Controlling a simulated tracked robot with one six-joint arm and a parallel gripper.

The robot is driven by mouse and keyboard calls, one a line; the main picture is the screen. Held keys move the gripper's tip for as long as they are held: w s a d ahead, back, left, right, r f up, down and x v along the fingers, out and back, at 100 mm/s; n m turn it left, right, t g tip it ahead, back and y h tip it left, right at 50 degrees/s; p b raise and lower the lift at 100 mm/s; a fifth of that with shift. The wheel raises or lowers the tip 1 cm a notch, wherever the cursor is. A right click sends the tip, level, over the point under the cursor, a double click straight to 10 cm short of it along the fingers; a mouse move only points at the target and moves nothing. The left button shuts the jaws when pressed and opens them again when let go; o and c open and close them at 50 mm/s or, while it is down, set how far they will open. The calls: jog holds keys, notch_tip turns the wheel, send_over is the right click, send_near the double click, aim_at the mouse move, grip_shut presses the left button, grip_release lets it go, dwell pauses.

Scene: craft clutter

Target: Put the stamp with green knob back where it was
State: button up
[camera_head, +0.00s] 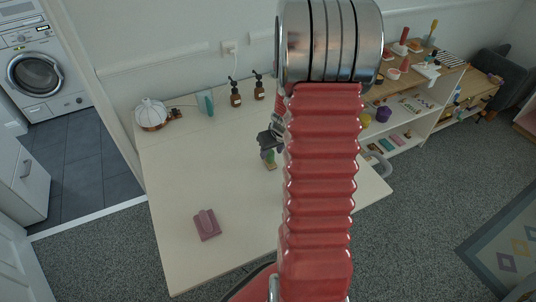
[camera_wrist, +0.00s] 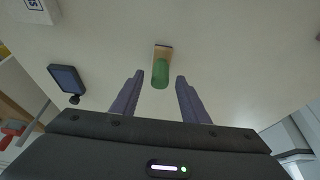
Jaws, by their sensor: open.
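The stamp with green knob (camera_wrist: 160,73) stands in the wrist view with its tan wooden base (camera_wrist: 163,50) on the pale table. In the head view, the stamp (camera_head: 270,163) is just below my gripper and partly hidden by it. My gripper (camera_wrist: 160,77) is open, with one purple-grey finger on each side of the knob in the wrist view. A gap shows between each finger and the knob, so the fingers do not touch it. In the head view, my arm hides part of the table around the gripper.
A pink block with a raised handle (camera_head: 207,224) lies at the table's front left. A white domed object (camera_head: 151,115), a teal item (camera_head: 205,103) and pump bottles (camera_head: 235,94) stand along the back. A dark framed pad (camera_wrist: 66,79) shows left. The table's left-middle is clear.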

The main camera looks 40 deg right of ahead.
jog(key=v, duration=0.9)
jog(key=shift+s+a+r, duration=0.15)
jog(key=shift+r, duration=0.05)
dwell(0.6)
jog(key=a+r+n, duration=0.1)
jog(key=a+r, duration=0.4)
jog(key=a, duration=0.3)
jog(key=a+r+n, duration=0.1)
jog(key=a+r, duration=0.4)
jog(key=a, duration=0.4)
jog(key=s+a+r, duration=0.3)
jog(key=s+a, duration=0.3)
jog(key=a, duration=0.1)
jog(key=s+a+r+n+t+y, duration=0.1)
jog(key=s+a+r, duration=0.2)
jog(key=s+a, duration=0.3)
jog(key=shift+a+r, duration=0.35)
jog(key=shift+a, duration=0.25)
